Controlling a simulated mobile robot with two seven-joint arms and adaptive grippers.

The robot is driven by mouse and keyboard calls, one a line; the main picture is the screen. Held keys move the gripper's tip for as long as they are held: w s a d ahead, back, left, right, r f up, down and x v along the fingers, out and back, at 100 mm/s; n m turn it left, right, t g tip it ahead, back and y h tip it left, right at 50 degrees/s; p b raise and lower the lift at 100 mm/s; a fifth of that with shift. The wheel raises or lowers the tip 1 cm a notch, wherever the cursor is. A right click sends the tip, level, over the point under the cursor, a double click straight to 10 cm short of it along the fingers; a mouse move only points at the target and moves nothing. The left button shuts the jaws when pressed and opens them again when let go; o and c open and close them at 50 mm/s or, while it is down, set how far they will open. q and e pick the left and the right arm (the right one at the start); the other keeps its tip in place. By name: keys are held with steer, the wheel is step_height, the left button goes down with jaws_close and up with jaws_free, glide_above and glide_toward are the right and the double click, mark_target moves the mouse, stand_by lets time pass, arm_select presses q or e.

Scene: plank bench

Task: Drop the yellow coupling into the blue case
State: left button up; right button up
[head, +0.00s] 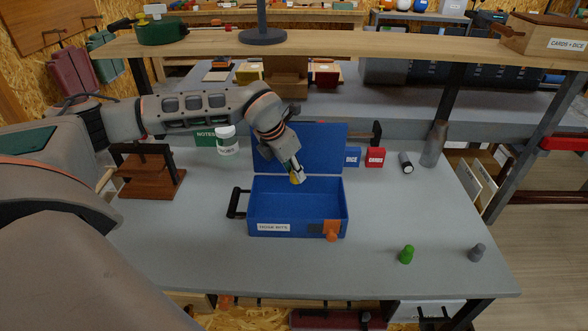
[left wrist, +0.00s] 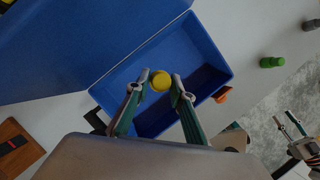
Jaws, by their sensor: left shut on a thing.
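The yellow coupling (head: 294,180) is held between the fingertips of my left gripper (head: 297,174), above the inside of the blue case (head: 258,214). In the left wrist view the coupling (left wrist: 161,80) shows round between the two fingers, with the floor of the case (left wrist: 207,76) below it. The case stands on the bench with its lid (head: 327,150) raised at the back. It has a white label and an orange latch in front, and no contents are visible in it. My right gripper (left wrist: 283,115) shows small at the right edge of the left wrist view, its fingers apart and empty.
A green piece (head: 406,254) and a grey piece (head: 477,252) stand to the right of the case. A white jar (head: 227,141), a wooden press (head: 150,172), a blue box (head: 352,157) and a red box (head: 375,157) stand farther back. The bench's front right is mostly clear.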

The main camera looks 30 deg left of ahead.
mark_target(291, 181)
arm_select(q)
steer(key=shift+f, duration=0.7)
step_height(291, 181, down, 4)
steer(key=shift+r+b, duration=0.1)
steer(key=shift+b, duration=0.8)
steer(key=shift+f, duration=0.4)
arm_select(e)
steer(key=shift+w+a+r+t+y, duration=0.2)
steer(key=shift+w+a, duration=0.1)
steer(key=shift+a, duration=0.25)
steer(key=shift+w+a+r+t+y, duration=0.1)
steer(key=shift+w+a+r+y, duration=0.15)
steer(key=shift+a, duration=0.3)
arm_select(q)
steer(key=o, duration=1)
steer(key=shift+c, duration=0.2)
arm_select(e)
steer(key=shift+d+f, duration=0.15)
steer(key=shift+f, duration=0.1)
steer(key=shift+d, duration=0.15)
arm_select(q)
steer(key=v, duration=1.2)
steer(key=shift+a, duration=0.1)
